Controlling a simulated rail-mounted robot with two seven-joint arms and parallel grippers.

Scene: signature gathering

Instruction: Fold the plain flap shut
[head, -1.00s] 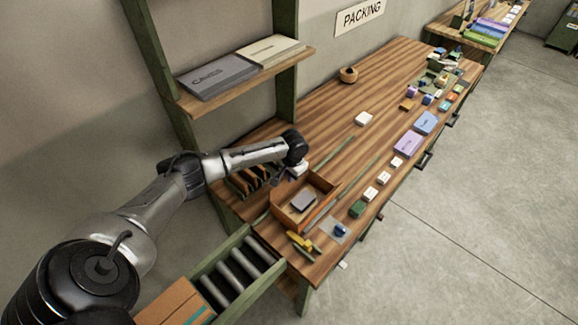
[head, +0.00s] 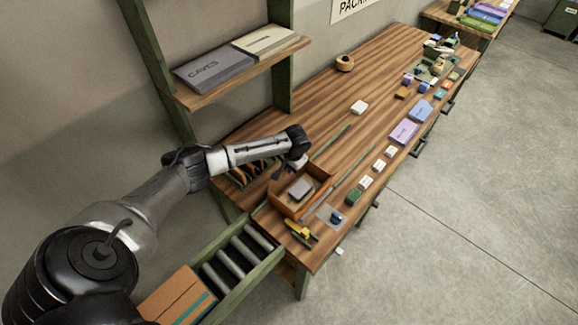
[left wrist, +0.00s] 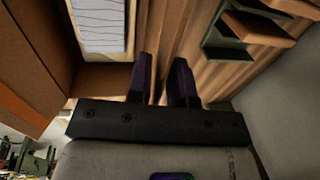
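An open brown box (head: 318,198) stands on the near end of the wooden table with a grey item (head: 300,187) inside. In the left wrist view the box's brown wall (left wrist: 28,55) is at the left, and a pale lined item (left wrist: 100,25) shows in it. A plain brown panel (left wrist: 100,79) reaches toward the fingers; I cannot tell whether it is a flap or a wall. My left gripper (head: 284,172) is at the box's back left side, fingers pointing down. In the wrist view its two fingers (left wrist: 161,70) are apart, with striped wood between them. My right gripper is not in view.
A slotted rack (head: 250,174) stands behind the gripper. A yellow tool (head: 299,230) and a small blue item (head: 336,218) lie in front of the box. A roller conveyor (head: 232,259) carries a carton (head: 178,296).

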